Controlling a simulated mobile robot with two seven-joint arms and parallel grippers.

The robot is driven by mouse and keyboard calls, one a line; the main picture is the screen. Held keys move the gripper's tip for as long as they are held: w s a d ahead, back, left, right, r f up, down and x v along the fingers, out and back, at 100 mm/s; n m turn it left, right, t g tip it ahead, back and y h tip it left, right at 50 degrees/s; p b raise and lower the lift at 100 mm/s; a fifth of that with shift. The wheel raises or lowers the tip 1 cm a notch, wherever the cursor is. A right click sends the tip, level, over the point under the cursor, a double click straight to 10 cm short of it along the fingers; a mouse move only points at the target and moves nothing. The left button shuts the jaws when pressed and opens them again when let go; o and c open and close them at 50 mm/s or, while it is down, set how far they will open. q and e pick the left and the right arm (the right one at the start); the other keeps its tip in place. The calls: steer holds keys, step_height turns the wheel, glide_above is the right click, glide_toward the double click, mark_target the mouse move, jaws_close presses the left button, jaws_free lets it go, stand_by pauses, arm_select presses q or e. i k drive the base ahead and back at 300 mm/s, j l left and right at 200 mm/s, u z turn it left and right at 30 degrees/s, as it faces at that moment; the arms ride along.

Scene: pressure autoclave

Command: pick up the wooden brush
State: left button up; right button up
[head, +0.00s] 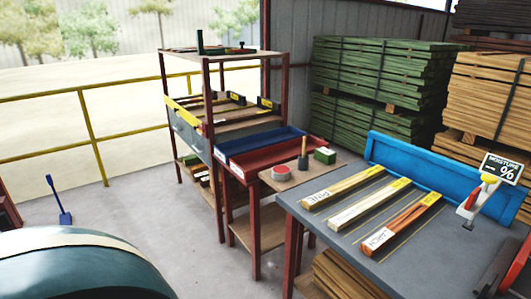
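A small upright brush-like item (303,152) stands on a small wooden board (318,171) near the middle of the head view. It has a thin brownish handle pointing up and a dark lower end; it is too small to make out its bristles. Neither of my grippers shows in the head view.
A grey table (345,245) with labelled wood strips and a blue back panel (440,178) stands at right. A red tray (262,162) and a blue tray (250,143) lie behind the board. A teal rounded vessel (75,270) fills the lower left. Bare floor lies between.

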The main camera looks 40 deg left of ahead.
mark_target(304, 138)
steer(key=u, duration=1.1)
